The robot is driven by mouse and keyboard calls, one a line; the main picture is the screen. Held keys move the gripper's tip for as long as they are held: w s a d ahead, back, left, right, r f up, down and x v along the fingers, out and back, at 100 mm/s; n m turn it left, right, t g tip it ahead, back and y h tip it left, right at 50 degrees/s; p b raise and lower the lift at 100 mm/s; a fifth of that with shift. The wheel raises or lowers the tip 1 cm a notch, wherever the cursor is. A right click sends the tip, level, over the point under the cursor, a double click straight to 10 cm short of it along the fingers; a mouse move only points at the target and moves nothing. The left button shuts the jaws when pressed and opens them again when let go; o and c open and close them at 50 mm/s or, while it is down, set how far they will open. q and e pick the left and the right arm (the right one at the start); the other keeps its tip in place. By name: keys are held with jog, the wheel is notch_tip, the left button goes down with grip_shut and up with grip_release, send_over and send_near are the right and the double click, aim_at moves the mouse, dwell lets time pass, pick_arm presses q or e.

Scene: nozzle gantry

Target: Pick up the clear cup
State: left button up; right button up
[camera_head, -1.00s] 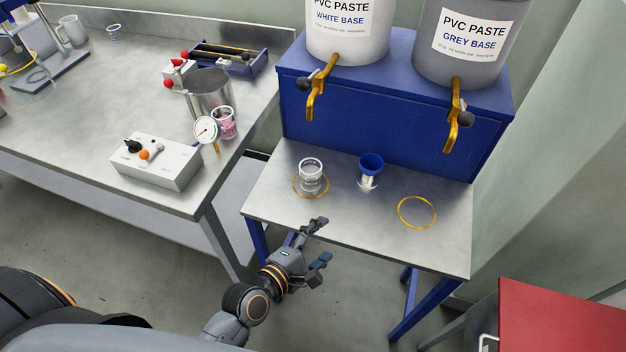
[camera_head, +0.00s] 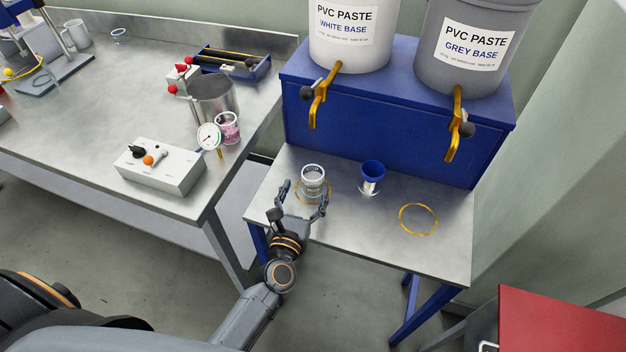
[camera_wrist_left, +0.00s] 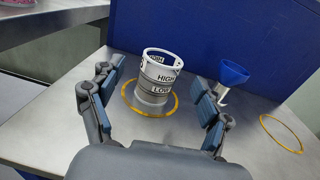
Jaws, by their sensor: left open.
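The clear cup (camera_head: 312,184) stands upright on the steel table, inside a yellow ring mark. In the left wrist view the cup (camera_wrist_left: 158,78) shows bands lettered HIGH and LOW and an open top. My left gripper (camera_head: 302,194) is open, with its fingers pointing at the cup from the front. In the left wrist view the fingers of the left gripper (camera_wrist_left: 160,100) stand to either side of the cup's near side, with gaps between them and its wall. Nothing is held. My right gripper is not in view.
An empty yellow ring (camera_head: 418,219) lies farther right. Brass taps (camera_head: 320,97) hang from the paste buckets above the table's back. A workbench (camera_head: 80,130) stands at the left.

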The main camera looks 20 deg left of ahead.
aim_at(310, 184)
pick_arm(q)
jog(key=shift+w+f+p, duration=0.15)
jog(key=shift+w+p, duration=0.15)
jog(key=shift+w, duration=1.3)
jog(key=shift+w+f+p, duration=0.1)
jog(key=shift+w+p, duration=0.2)
jog(key=shift+w, duration=1.25)
jog(key=shift+s, duration=0.1)
